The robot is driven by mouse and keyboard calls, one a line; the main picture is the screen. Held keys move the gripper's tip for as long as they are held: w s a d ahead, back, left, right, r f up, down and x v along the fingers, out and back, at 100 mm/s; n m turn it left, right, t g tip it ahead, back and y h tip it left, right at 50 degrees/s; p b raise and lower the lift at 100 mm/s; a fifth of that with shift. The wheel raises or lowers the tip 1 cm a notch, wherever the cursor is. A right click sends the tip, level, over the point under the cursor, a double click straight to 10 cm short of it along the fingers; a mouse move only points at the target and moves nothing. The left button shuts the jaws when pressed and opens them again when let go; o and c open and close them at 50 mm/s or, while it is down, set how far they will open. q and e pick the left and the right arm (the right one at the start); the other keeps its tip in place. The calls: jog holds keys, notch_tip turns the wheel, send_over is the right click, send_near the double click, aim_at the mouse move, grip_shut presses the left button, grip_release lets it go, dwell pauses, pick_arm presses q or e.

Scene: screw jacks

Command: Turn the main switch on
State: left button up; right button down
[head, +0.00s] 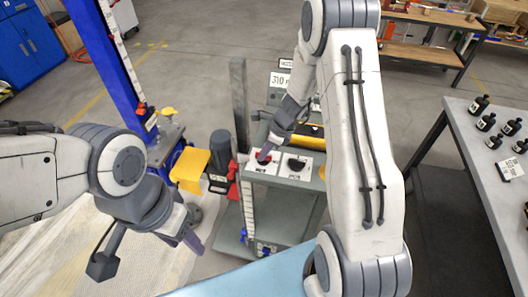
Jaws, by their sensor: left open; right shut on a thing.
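A grey control stand holds two white switch plates. The left plate (258,168) carries a red rotary knob (265,157), and the right plate carries a black knob (296,164). The small lettering is too blurred to tell for certain which one is the main switch. My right gripper (267,153) reaches down to the left plate and is shut on the red knob, hiding part of it. My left gripper (191,238) is open and empty, low at the left, apart from the stand.
A blue screw-jack column (107,50) stands at the left, with a yellow block (190,168) near its base. A sign reading 310 (281,79) stands behind the switches. A grey table (480,150) with black bottles is at the right. A light blue surface (250,278) lies in front.

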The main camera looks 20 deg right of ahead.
jog(key=shift+n, duration=0.4)
jog(key=n+g+p, duration=0.1)
jog(key=n, duration=0.1)
jog(key=shift+n+y, duration=0.3)
jog(key=shift+n, duration=0.1)
jog(key=shift+w+n+g+p, duration=0.1)
jog(key=shift+n+g+p, duration=0.25)
jog(key=shift+n, duration=0.55)
jog(key=n+g, duration=0.1)
jog(key=n, duration=0.1)
jog(key=shift+n, duration=0.4)
jog(key=n+g+b, duration=0.1)
jog(key=n+g, duration=0.1)
jog(key=n, duration=0.4)
jog(key=n+g+h+b, duration=0.1)
jog(key=n, duration=0.2)
jog(key=shift+n+h, duration=0.3)
jog(key=c, duration=0.8)
grip_release()
jog(key=shift+c, duration=0.2)
